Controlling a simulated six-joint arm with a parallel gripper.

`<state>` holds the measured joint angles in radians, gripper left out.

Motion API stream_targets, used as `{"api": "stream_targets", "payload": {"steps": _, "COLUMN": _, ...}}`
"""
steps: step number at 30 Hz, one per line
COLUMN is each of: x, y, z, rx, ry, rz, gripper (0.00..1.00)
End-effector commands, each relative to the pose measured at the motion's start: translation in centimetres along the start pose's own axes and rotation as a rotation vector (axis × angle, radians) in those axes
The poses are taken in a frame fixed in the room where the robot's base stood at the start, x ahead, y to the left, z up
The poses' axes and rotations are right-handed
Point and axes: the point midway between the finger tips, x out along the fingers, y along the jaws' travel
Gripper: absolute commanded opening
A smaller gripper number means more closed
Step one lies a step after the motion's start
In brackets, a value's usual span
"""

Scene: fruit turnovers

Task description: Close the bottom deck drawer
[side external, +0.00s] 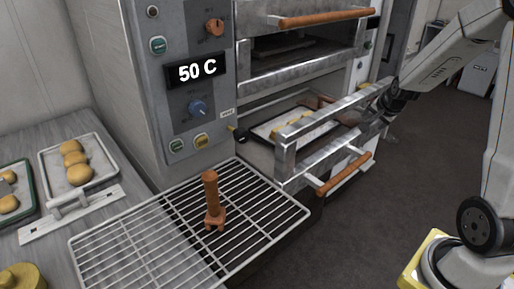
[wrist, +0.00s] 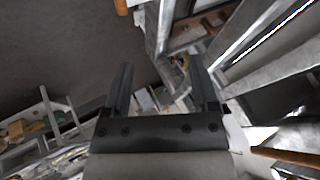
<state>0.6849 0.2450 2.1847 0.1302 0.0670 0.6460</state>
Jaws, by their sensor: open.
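The bottom deck drawer (side external: 328,118) of the oven stands pulled out, with a metal frame front and an orange-brown wooden handle (side external: 345,173). A tray (side external: 262,131) with golden turnovers (side external: 292,125) lies inside it. My gripper (side external: 386,103) is at the right end of the drawer front, near its upper bar. I cannot tell whether it touches the bar. In the wrist view my gripper (wrist: 160,66) has its two dark fingers apart with nothing held between them. Metal drawer parts show beyond the fingertips there.
The upper deck has its own wooden handle (side external: 325,17). A wire rack (side external: 160,225) with a wooden-handled tool (side external: 212,200) stands in front of the oven. Trays of pastries (side external: 105,155) lie on the left counter. The control panel display (side external: 196,70) reads 50 C. Dark floor (side external: 430,150) is free at right.

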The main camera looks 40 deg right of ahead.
Motion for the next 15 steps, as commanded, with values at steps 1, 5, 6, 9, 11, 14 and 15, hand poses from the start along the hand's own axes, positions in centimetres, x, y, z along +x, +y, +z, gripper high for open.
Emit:
{"api": "stream_targets", "payload": {"steps": 1, "x": -0.4, "y": -0.2, "z": -0.3, "rx": -0.001, "ry": 0.002, "rz": -0.002, "gripper": 0.76}}
{"api": "stream_targets", "payload": {"steps": 5, "x": -1.3, "y": -0.7, "z": -0.8, "rx": -0.001, "ry": 0.003, "rz": 0.0, "gripper": 0.76}}
{"api": "stream_targets", "payload": {"steps": 6, "x": -1.2, "y": -0.5, "z": -1.0, "rx": 0.004, "ry": 0.012, "rz": -0.001, "gripper": 0.76}}
{"api": "stream_targets", "payload": {"steps": 9, "x": -0.9, "y": -0.1, "z": -1.5, "rx": 0.015, "ry": 0.042, "rz": -0.014, "gripper": 0.76}}
{"api": "stream_targets", "payload": {"steps": 11, "x": -0.7, "y": 0.0, "z": -1.9, "rx": 0.02, "ry": 0.06, "rz": -0.024, "gripper": 0.76}}
{"api": "stream_targets", "payload": {"steps": 14, "x": -0.5, "y": 0.2, "z": -2.5, "rx": 0.03, "ry": 0.09, "rz": -0.044, "gripper": 0.76}}
{"api": "stream_targets", "payload": {"steps": 15, "x": -0.4, "y": 0.3, "z": -2.8, "rx": 0.036, "ry": 0.104, "rz": -0.055, "gripper": 0.76}}
